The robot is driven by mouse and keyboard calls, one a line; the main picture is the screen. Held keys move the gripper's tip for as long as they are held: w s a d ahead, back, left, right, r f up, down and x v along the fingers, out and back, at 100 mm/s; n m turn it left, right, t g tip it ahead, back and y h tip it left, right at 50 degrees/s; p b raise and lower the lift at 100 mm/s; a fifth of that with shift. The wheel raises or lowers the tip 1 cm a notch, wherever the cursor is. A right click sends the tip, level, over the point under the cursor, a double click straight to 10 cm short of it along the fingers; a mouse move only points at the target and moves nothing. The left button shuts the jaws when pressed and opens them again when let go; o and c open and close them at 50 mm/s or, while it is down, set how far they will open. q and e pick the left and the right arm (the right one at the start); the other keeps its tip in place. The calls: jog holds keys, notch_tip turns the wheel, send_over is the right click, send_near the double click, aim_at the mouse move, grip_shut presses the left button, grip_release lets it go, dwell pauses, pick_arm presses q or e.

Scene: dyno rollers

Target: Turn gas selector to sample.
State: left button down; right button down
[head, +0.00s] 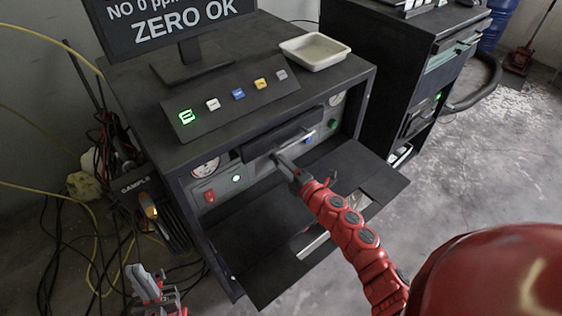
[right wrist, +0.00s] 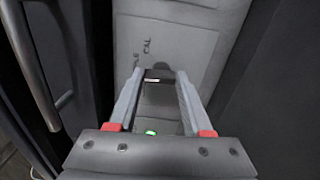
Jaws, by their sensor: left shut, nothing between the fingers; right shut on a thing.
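The gas selector is a dark knob (right wrist: 159,74) with a short white mark, on a grey panel in the right wrist view. The label CAL (right wrist: 147,47) is printed beyond it, beside a second label of which only the ending shows. My right gripper (head: 276,156) reaches into the black cabinet's front and also shows in the right wrist view (right wrist: 158,80), shut on the knob, one finger on each side. In the head view the knob is hidden by my gripper and the overhang. My left gripper (head: 150,283) is shut and empty at the bottom left, away from the cabinet.
The black cabinet (head: 120,95) has a lowered front flap (head: 385,182) under my right arm. A monitor (head: 180,28) reads ZERO OK. A button panel (head: 215,118) and a white tray (head: 315,52) stand on top. Cables hang at left, near a SAMPLE label (head: 136,186).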

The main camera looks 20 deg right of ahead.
jog(key=shift+m, duration=0.4)
jog(key=shift+c, duration=1.6)
grip_release()
jog(key=shift+s, duration=0.1)
jog(key=shift+s+d, duration=0.2)
jog(key=shift+s, duration=0.05)
jog(key=b+v, duration=0.3)
jog(key=v, duration=1.3)
jog(key=shift+s, duration=0.35)
jog(key=shift+s+d, duration=0.1)
